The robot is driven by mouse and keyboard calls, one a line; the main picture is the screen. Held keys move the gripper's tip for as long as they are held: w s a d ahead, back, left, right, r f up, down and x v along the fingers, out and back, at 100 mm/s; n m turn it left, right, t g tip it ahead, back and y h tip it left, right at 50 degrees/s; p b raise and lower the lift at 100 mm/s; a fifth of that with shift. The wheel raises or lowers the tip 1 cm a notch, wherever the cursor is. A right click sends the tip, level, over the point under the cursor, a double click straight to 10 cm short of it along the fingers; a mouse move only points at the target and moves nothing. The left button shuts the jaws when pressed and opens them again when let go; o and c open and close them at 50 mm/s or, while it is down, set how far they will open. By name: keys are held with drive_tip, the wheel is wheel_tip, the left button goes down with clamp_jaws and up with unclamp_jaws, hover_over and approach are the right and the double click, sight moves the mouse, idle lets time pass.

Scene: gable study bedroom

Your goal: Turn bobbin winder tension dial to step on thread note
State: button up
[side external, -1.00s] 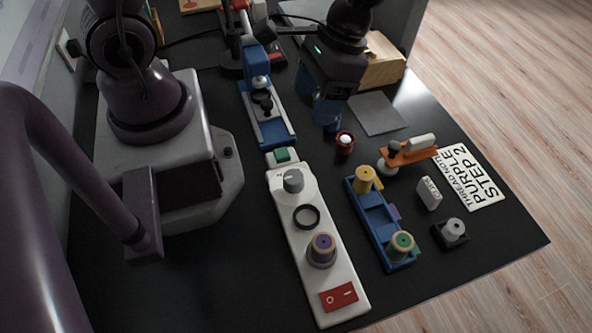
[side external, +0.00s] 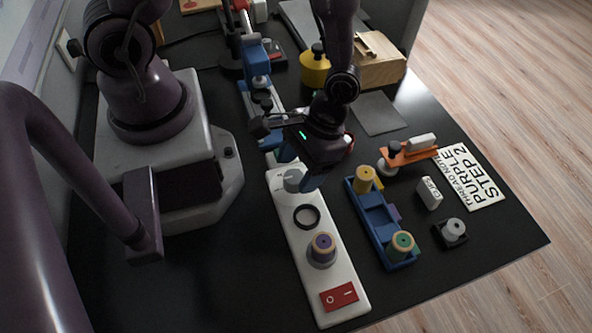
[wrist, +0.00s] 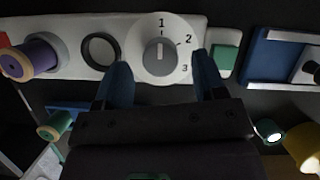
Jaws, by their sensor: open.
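The bobbin winder (side external: 312,222) is a long white base with a grey tension dial (side external: 291,181). In the wrist view the dial (wrist: 159,52) sits on a white disc marked 1, 2 and 3, and its pointer line is toward 1. The thread note (side external: 471,177) reads "PURPLE STEP 2". My gripper (side external: 298,170) is over the dial, partly covering it in the side view. In the wrist view its blue fingers (wrist: 162,65) are open, one on each side of the dial's near part; contact cannot be told.
A blue rack (side external: 375,224) with yellow and green spools stands to the right. A green block (wrist: 225,58) is beside the dial. A yellow container (side external: 314,70) stands farther back.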

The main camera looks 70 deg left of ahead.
drive_tip(key=shift+x, duration=0.9)
drive_tip(key=shift+c, duration=0.4)
drive_tip(key=c, duration=0.8)
drive_tip(key=shift+c, duration=0.2)
drive_tip(key=shift+m, duration=0.4)
drive_tip(key=m+y, duration=0.2)
drive_tip(key=m, duration=0.3)
drive_tip(key=shift+d, duration=0.1)
drive_tip(key=m+t+y, duration=0.1)
drive_tip(key=m, duration=0.2)
drive_tip(key=m+y, duration=0.1)
drive_tip(key=m, duration=0.2)
drive_tip(key=shift+t, duration=0.4)
